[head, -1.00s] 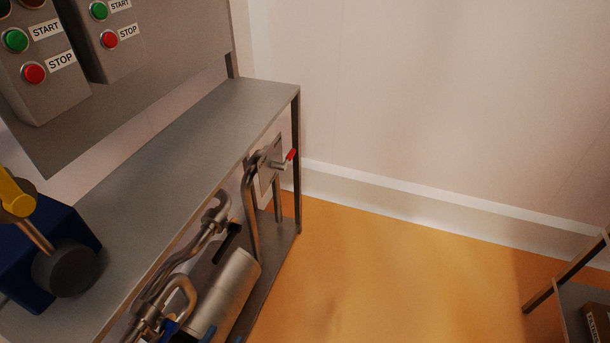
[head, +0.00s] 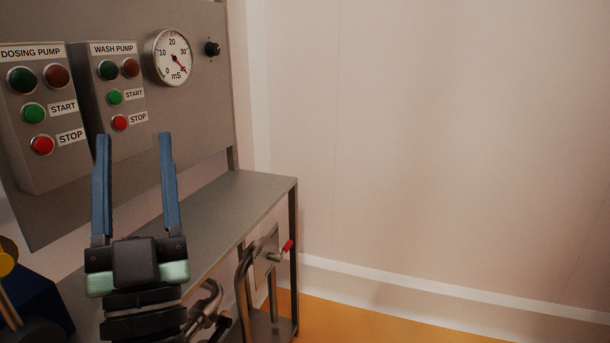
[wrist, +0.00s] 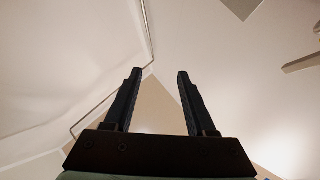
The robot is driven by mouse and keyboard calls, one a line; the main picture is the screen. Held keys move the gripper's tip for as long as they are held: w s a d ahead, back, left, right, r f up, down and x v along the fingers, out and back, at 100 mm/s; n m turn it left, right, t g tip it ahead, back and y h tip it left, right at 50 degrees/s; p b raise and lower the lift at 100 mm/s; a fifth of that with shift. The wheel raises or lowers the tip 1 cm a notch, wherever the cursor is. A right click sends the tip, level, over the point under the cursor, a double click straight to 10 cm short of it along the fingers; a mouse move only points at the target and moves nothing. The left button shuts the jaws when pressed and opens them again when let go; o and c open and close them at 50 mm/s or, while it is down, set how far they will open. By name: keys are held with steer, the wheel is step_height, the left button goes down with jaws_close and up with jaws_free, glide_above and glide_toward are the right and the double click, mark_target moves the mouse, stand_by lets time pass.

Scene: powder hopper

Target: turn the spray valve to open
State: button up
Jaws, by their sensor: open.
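A valve with a red-tipped lever (head: 287,247) sits on a small metal plate (head: 263,262) at the right end of the steel bench, among bent pipes; I take it for the spray valve. Its label cannot be read here. My gripper (head: 134,136) is open and empty, with its blue fingers pointing up in front of the control panel, left of and above the valve. In the wrist view my gripper (wrist: 158,72) also shows open with nothing between the fingers, and only walls and ceiling lie beyond it.
The steel bench (head: 262,188) runs along the panel. Dosing pump (head: 35,110) and wash pump (head: 118,95) boxes, a round gauge (head: 168,57) and a black knob (head: 212,48) are on the panel. Right of the bench is open orange floor (head: 390,325) before a bare wall.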

steer(key=s+d+r+m+h+b, duration=0.1)
steer(key=s+d+r+h, duration=0.2)
steer(key=d, duration=0.3)
steer(key=s+d+r+m+t+h+b, duration=0.1)
steer(key=s+d+r+h, duration=0.25)
steer(key=d, duration=0.25)
steer(key=s+d+r+h+b, duration=0.1)
steer(key=s+d+r+h, duration=0.2)
steer(key=d+r, duration=0.15)
step_height(320, 180, up, 20)
steer(key=w+p, duration=0.1)
steer(key=p, duration=2.1)
steer(key=shift+r+y, duration=0.25)
steer(key=shift+y, duration=0.2)
